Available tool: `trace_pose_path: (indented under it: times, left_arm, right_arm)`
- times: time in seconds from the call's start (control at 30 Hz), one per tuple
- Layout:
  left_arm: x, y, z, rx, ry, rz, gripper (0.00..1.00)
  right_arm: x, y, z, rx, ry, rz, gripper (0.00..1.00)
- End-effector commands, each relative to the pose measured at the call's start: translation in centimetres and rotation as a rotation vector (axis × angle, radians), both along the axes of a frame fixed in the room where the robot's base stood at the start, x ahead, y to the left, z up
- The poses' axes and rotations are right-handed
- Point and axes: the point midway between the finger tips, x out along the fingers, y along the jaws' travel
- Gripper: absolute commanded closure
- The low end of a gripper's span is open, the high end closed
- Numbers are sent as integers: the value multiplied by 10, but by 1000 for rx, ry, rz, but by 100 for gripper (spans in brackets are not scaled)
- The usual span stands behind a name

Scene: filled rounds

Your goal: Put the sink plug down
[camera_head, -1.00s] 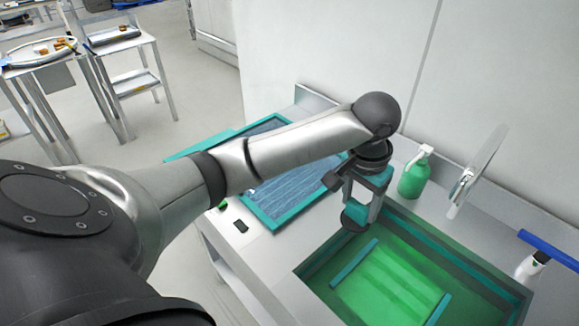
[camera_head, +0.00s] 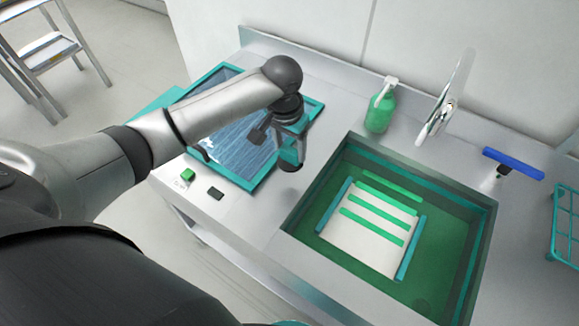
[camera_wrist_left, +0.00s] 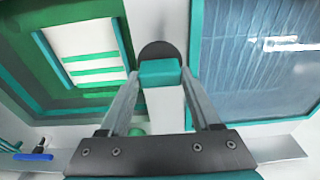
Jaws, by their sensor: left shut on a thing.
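The sink plug is a dark round disc (camera_head: 290,167) with a teal grip that shows in the left wrist view (camera_wrist_left: 160,73). My left gripper (camera_head: 290,150) points down and is shut on the plug. It holds the plug near the sink's left rim, between the sink (camera_head: 323,178) and the teal-framed blue panel (camera_head: 253,185). The gap below the plug is hard to judge. In the sink lies a white board (camera_head: 365,238) with green bars and teal side strips. My right gripper is not in view.
Behind the sink stand a green pump bottle (camera_head: 380,112) and a tap (camera_head: 437,122). A blue-headed tool (camera_head: 513,164) and teal rack (camera_head: 566,228) are at right. A green block (camera_head: 188,175) and dark pad (camera_head: 216,193) lie at front left. Bare counter (camera_head: 255,215) lies between panel and sink.

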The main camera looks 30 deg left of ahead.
Motion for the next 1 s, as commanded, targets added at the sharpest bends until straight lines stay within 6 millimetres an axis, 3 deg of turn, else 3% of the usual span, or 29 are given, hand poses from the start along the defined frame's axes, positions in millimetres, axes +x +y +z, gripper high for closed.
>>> trace_pose_path:
  times: [0.1,0.27,0.53,0.97,1.0]
  left_arm:
    - [0,0,-23,1,1,1,93]
    - [0,-1,-36,-1,-1,0,93]
    - [0,0,-73,0,1,1,93]
    - [0,0,-80,0,-1,0,93]
    - [0,0,-80,0,-1,0,35]
  right_arm:
    - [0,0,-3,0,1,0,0]
    - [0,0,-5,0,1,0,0]
    - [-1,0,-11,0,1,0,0]
    - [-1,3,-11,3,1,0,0]
    - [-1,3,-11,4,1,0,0]
